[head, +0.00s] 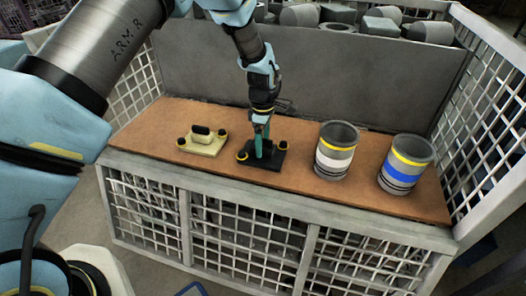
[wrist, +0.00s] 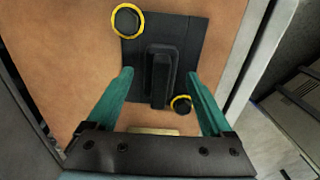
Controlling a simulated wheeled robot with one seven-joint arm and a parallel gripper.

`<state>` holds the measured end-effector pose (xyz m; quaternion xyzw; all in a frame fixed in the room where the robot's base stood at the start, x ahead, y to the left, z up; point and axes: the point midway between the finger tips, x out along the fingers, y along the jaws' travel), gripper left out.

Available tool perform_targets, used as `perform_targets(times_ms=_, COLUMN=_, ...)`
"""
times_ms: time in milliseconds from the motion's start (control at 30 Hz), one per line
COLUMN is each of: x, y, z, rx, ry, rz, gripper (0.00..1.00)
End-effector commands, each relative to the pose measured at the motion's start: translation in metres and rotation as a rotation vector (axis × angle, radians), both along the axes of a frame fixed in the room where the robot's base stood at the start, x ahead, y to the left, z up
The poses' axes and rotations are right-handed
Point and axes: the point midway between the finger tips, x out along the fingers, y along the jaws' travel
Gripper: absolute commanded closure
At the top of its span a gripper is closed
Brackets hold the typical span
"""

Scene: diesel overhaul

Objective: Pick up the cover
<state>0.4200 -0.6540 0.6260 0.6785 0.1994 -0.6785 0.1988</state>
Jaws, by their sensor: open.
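A dark cover plate (head: 271,162) with an upright handle and yellow-ringed black knobs at two opposite corners lies flat on the brown bench top. It also shows in the wrist view (wrist: 188,35), where its black handle (wrist: 161,75) stands between my teal fingers. My gripper (head: 262,143) is open and points down over this dark cover; in the wrist view its fingers (wrist: 160,74) are apart on either side of the handle, with gaps visible. A similar cream cover (head: 203,146) with a black-topped handle and two knobs lies to the left.
A grey cup with yellow and white bands (head: 337,152) and one with yellow and blue bands (head: 405,165) stand to the right on the bench top (head: 300,180). A grey panel (head: 330,75) rises behind. White mesh sides (head: 490,120) border the bench.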

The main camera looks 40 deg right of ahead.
Motion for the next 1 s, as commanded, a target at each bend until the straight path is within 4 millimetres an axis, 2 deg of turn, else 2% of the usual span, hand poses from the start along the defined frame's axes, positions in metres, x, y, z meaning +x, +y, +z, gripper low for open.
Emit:
perform_targets(times_ms=233, x=-0.0001, y=-0.0003, z=-0.0006, rx=-0.001, ry=-0.001, rz=0.0, gripper=0.17)
perform_targets(times_ms=900, x=-0.0003, y=-0.0002, z=-0.0004, rx=0.0, ry=0.0, rz=0.0, gripper=0.93)
perform_targets(times_ms=1000, x=-0.0003, y=-0.0002, z=-0.0004, rx=0.0, ry=0.0, rz=0.0, gripper=1.0)
